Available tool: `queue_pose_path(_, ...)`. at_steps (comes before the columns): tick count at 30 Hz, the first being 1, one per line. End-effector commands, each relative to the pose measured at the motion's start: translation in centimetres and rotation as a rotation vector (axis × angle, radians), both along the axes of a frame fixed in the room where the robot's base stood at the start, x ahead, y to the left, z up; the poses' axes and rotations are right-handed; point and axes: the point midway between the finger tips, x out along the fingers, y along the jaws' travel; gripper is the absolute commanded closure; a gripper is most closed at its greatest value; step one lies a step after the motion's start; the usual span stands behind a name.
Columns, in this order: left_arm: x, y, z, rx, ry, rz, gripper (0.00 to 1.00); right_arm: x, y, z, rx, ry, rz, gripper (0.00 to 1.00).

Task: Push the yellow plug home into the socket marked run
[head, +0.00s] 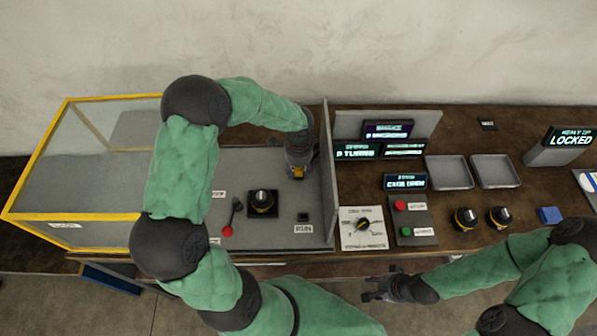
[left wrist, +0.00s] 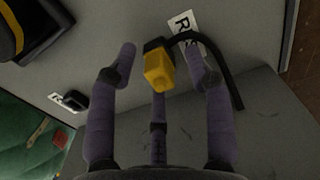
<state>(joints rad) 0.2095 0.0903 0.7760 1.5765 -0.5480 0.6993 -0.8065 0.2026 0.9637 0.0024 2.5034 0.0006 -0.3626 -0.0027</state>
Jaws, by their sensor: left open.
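The yellow plug (head: 298,172) shows just below my left gripper (head: 299,160) on the grey panel, beside the upright divider. In the left wrist view the plug (left wrist: 158,72) sits between the spread fingers of my open left gripper (left wrist: 160,58), with clear gaps on both sides. A dark piece lies at the plug's far end, and a black cable (left wrist: 232,85) curves away right. A white label starting with R (left wrist: 184,27) is beside it. I cannot tell whether the plug is seated; the run socket is not clearly visible. My right gripper (head: 377,290) is off the table's front edge.
Another dark socket (head: 303,217) with a label is nearer the front. A black knob (head: 263,201) and a red-tipped lever (head: 228,230) stand left of it. The upright divider (head: 329,165) is close on the right. A yellow-framed glass case (head: 85,150) stands left.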

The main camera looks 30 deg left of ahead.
Motion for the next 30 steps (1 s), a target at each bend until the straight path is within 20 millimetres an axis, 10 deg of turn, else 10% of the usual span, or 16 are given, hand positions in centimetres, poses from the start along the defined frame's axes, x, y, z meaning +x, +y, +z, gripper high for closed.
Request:
queue_pose_path(17, -0.01, 0.01, -0.01, 0.000, 0.000, 0.000, 0.49, -0.01, 0.01, 0.11, 0.000, 0.000, 0.000, 0.60)
queue_pose_path(23, -0.01, 0.00, -0.01, 0.000, 0.000, 0.000, 1.00, -0.01, 0.01, 0.11, 0.000, 0.000, 0.000, 0.60)
queue_pose_path(30, -0.01, 0.00, -0.01, 0.000, 0.000, 0.000, 1.00, -0.01, 0.01, 0.11, 0.000, 0.000, 0.000, 0.60)
